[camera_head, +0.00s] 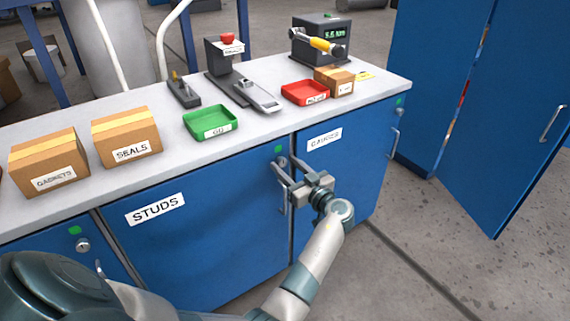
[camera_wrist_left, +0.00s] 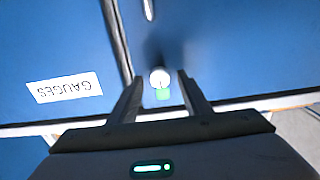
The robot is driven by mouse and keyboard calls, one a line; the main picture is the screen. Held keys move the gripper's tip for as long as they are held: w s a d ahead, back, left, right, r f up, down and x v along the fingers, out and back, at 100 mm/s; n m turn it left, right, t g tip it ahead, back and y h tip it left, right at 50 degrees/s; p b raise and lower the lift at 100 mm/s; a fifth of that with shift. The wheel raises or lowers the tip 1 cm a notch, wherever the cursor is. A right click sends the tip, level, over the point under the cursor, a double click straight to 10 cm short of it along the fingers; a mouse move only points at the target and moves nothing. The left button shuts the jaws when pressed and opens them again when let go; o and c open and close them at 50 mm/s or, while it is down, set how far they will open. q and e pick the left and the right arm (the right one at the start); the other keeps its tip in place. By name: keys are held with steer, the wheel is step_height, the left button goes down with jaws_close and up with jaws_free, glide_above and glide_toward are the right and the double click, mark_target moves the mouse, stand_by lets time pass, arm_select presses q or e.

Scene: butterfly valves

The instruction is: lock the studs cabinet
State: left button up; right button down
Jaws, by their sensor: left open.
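The studs cabinet (camera_head: 190,250) is a blue door under the counter with a white STUDS label (camera_head: 155,209); the door looks closed. Its round lock (camera_head: 282,161) is at the upper right corner, below a green marker (camera_head: 278,149). My left gripper (camera_head: 287,170) is open in front of this corner. In the left wrist view the pale lock (camera_wrist_left: 160,77) lies between the spread fingers of my left gripper (camera_wrist_left: 160,84), with the green marker (camera_wrist_left: 163,94) beside it. I cannot tell whether the fingers touch the lock. My right gripper is not in view.
The gauges cabinet (camera_head: 350,165) adjoins on the right, with its own lock and handle. The counter (camera_head: 170,165) above holds boxes, a green tray (camera_head: 210,122), a red tray (camera_head: 304,92) and tools. A tall blue cabinet (camera_head: 510,130) stands at right. Floor is clear between.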

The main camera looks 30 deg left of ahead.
arm_select(q)
steer(key=c, duration=1)
steer(key=shift+c, duration=0.2)
